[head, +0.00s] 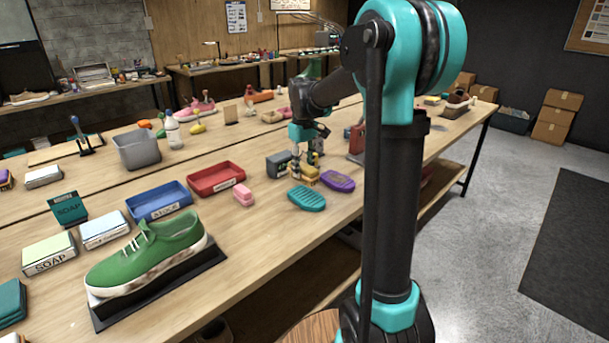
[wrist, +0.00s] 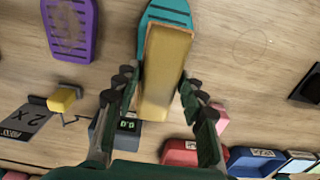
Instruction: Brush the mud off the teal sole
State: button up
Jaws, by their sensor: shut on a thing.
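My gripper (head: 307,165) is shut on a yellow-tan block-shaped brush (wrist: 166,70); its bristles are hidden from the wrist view. The fingers (wrist: 160,105) stand on either side of the block. The teal sole (head: 307,198) lies flat on the table just in front of my gripper in the head view. In the wrist view the teal sole (wrist: 164,12) shows beyond the brush, which overlaps part of it. I cannot tell whether they touch. Dark grooves show on the sole; I cannot make out mud on it.
A purple sole (head: 338,181) lies right of the teal one. A grey box with a display (wrist: 128,130) stands close by. A red tray (head: 215,179), a blue tray (head: 158,201) and a pink block (head: 243,195) are to the left. A green sneaker (head: 150,250) sits at the front left.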

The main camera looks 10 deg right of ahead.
jog(key=shift+r, duration=1.15)
